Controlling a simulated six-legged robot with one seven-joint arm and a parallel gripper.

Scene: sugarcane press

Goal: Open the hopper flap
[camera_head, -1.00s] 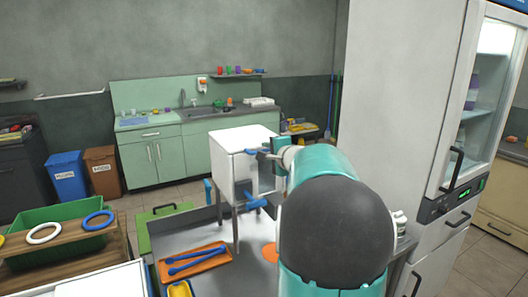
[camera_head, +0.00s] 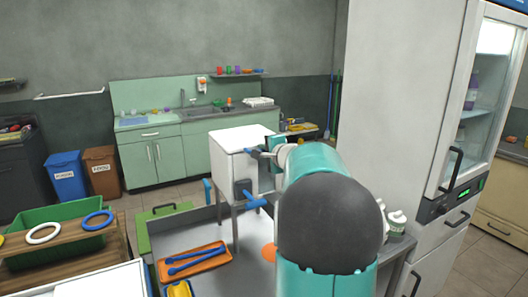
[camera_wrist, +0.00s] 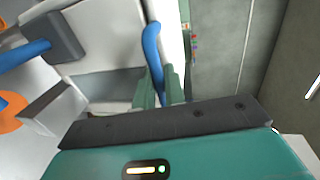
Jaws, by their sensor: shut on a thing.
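The press is a white box (camera_head: 228,157) on thin legs, standing on a grey metal table. A blue handle (camera_head: 252,150) shows at its upper front edge, beside my gripper (camera_head: 271,148). In the wrist view the green fingers of my gripper (camera_wrist: 158,92) are shut around this upright blue handle (camera_wrist: 152,45). A dark grey block (camera_head: 242,188) with a blue lever (camera_head: 256,202) is lower on the box. It also shows at upper left in the wrist view. My arm hides the right side of the box, and how far the flap stands open cannot be told.
An orange tray (camera_head: 193,275) with blue tools lies on the metal table (camera_head: 230,262). A green crate (camera_head: 48,228) and a rack with rings stand at left. White bottles (camera_head: 396,221) stand right of my arm, before a tall white fridge (camera_head: 398,110).

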